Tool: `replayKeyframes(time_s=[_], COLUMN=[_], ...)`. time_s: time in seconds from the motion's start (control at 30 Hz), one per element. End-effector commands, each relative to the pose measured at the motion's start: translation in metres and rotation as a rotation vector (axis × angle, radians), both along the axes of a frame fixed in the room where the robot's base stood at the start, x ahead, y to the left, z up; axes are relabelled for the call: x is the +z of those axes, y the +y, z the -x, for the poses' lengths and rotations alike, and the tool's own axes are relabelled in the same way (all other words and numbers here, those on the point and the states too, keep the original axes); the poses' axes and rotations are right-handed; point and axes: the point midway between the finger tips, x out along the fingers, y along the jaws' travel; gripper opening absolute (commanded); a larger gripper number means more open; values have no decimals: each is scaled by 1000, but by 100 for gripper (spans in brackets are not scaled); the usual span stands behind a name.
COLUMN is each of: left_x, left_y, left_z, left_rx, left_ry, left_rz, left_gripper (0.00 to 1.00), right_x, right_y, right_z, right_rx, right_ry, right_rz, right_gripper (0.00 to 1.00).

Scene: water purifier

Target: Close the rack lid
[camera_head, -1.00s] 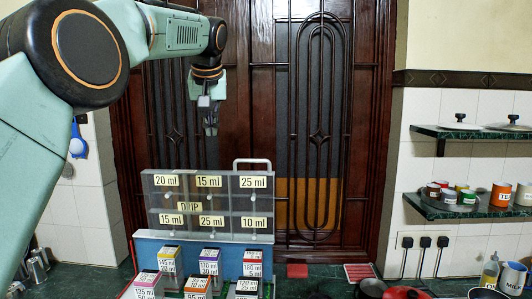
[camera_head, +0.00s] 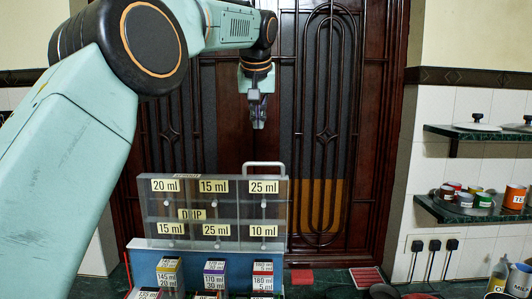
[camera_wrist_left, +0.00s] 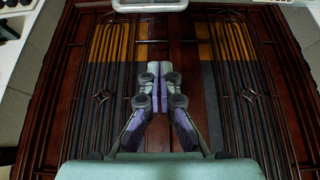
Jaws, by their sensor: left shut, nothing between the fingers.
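The rack lid (camera_head: 240,214) is a clear panel with labels such as 20 ml, 15 ml and 25 ml. It stands upright, open, at the back of the rack (camera_head: 143,260). A light handle (camera_head: 264,165) rises from its top edge at the right. My left gripper (camera_head: 258,122) points down above and apart from the lid, near the handle's column in the picture. In the left wrist view the gripper (camera_wrist_left: 158,88) is shut and empty, fingertips together. The handle (camera_wrist_left: 148,5) shows at that view's top edge. My right gripper is out of view.
Labelled boxes (camera_head: 214,275) stand in the rack below the lid. A dark wooden door (camera_head: 330,130) rises behind. Shelves with cups (camera_head: 478,207) hang at the right. A red block (camera_head: 301,277) and pans lie on the counter to the right of the rack.

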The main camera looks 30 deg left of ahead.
Motion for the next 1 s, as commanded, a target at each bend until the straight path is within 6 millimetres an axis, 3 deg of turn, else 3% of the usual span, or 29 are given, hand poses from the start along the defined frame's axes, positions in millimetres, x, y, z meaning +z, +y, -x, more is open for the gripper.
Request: replayKeyframes(time_s=[0.27, 0.83, 1.0], left_x=[-9, -87, -87], left_y=[2, 28, 22], left_z=[-1, -41, -32], left_rx=[6, 4, 3], left_ry=[4, 3, 0], left_rz=[0, -1, -1], left_gripper=[0, 0, 0], right_x=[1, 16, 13], right_y=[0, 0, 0], right_z=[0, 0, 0], right_rx=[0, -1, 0], right_ry=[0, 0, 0], right_rz=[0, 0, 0], right_gripper=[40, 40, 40])
